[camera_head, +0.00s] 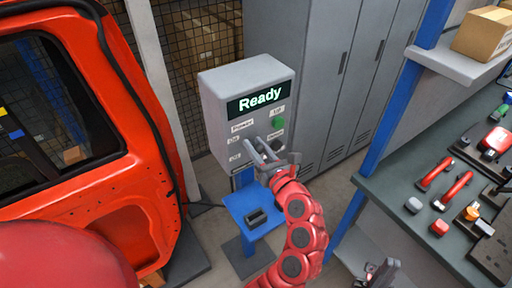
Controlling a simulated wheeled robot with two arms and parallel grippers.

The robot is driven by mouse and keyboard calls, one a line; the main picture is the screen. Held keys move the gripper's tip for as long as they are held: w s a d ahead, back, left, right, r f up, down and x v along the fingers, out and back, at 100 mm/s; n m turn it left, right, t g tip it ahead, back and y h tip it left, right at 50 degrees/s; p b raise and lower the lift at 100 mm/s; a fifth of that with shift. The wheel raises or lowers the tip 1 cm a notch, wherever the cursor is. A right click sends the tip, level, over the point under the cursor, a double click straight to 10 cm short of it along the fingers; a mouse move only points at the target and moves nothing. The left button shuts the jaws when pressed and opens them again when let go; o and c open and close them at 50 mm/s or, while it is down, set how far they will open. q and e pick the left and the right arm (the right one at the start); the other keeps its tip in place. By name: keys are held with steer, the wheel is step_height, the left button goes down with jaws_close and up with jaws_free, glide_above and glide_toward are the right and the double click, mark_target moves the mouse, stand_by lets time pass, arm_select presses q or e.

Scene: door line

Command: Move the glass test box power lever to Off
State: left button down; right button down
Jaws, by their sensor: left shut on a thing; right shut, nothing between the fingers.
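The grey glass test box (216,100) stands at the middle of the head view, and its screen (260,97) reads "Ready". Its front carries a "Power" label (242,125) with two smaller labels below it at the left, which seem to read On and Off. My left gripper (256,148) is at the front of the box, beside these labels, shut on the power lever. The fingers hide most of the lever, so I cannot tell its exact position. My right gripper (378,270) is shut and empty at the bottom edge, away from the box.
A green button (278,123) sits on the box's right side. A blue stand (250,210) with a small dark block is below. An orange vehicle door (110,190) is at the left. Grey lockers (340,70) stand behind. A workbench (400,180) with red-handled tools is at the right.

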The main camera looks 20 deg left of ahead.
arm_select(q)
steer(key=shift+f+m+t+y+b, duration=0.25)
steer(key=shift+f+t+y+b, duration=0.65)
steer(key=shift+b, duration=5)
steer(key=shift+f+m+t+y+b, duration=0.35)
steer(key=shift+t+y+b, duration=1.05)
steer(key=shift+b, duration=4.45)
steer(key=shift+f+m+t+y+b, duration=0.2)
steer(key=shift+f+t+y+b, duration=0.9)
steer(key=shift+b, duration=4.8)
steer(key=shift+r+t, duration=0.3)
steer(key=shift+r, duration=0.2)
steer(key=c, duration=0.6)
jaws_free()
steer(key=b+v, duration=0.1)
steer(key=v, duration=1.6)
steer(key=shift+s+d, duration=0.2)
steer(key=shift+s, duration=0.1)
